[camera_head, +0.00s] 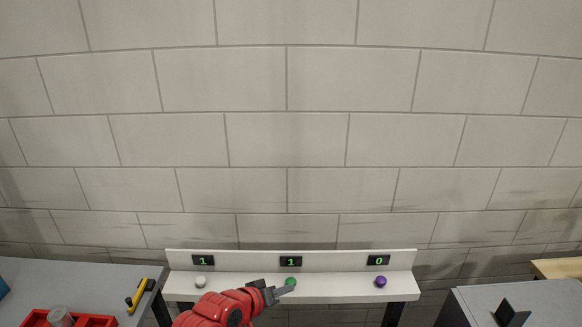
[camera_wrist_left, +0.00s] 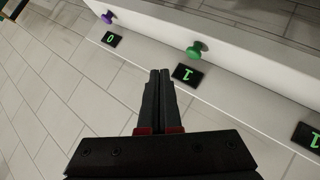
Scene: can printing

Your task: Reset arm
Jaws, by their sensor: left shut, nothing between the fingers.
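My left gripper (camera_head: 279,291) reaches in from the bottom at the green button (camera_head: 291,282) on the white shelf. Its fingers are shut and empty, and in the left wrist view the closed fingertips (camera_wrist_left: 161,73) lie beside the green button (camera_wrist_left: 197,49), with a gap between them in the picture. In the head view I cannot tell whether they touch it. My red left arm (camera_head: 215,309) extends low across the shelf's front. My right gripper is not in view.
The white shelf (camera_head: 340,288) also bears a white button (camera_head: 200,282) and a purple button (camera_head: 380,281). Displays read 1 (camera_head: 203,260), 1 (camera_head: 291,261) and 0 (camera_head: 378,260). A grey table (camera_head: 85,275) at left holds a red tray (camera_head: 98,321), a can (camera_head: 60,317) and a yellow-black tool (camera_head: 140,294).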

